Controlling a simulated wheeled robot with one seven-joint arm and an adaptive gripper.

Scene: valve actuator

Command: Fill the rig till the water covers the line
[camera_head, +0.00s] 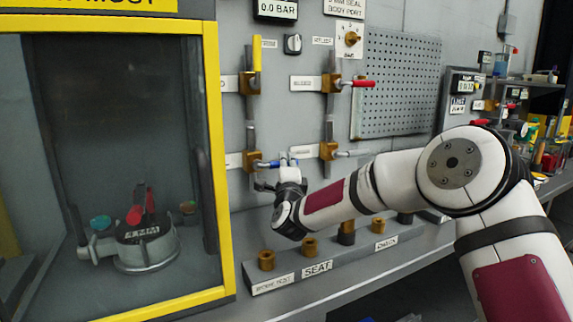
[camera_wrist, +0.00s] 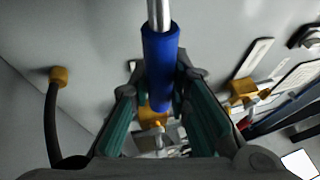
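A blue-handled lever (camera_head: 268,164) sits on a lower brass valve (camera_head: 252,160) of the left pipe on the wall panel. In the wrist view the blue handle (camera_wrist: 161,65) runs between the two fingers of my gripper (camera_wrist: 166,78), with the fingertips close on both sides. I cannot tell whether they press on it. In the head view my gripper (camera_head: 287,178) is at this lever, its fingers partly hidden. Behind the yellow-framed window, a round grey rig body (camera_head: 145,248) with a red lever stands; no water line can be made out. A display (camera_head: 277,9) reads 0.0 BAR.
A yellow lever (camera_head: 257,52) stands upright above on the left pipe. A red lever (camera_head: 364,84) and a pale lever (camera_head: 352,153) stick out from the right pipe. A rack (camera_head: 318,270) with brass fittings lies on the bench below my arm.

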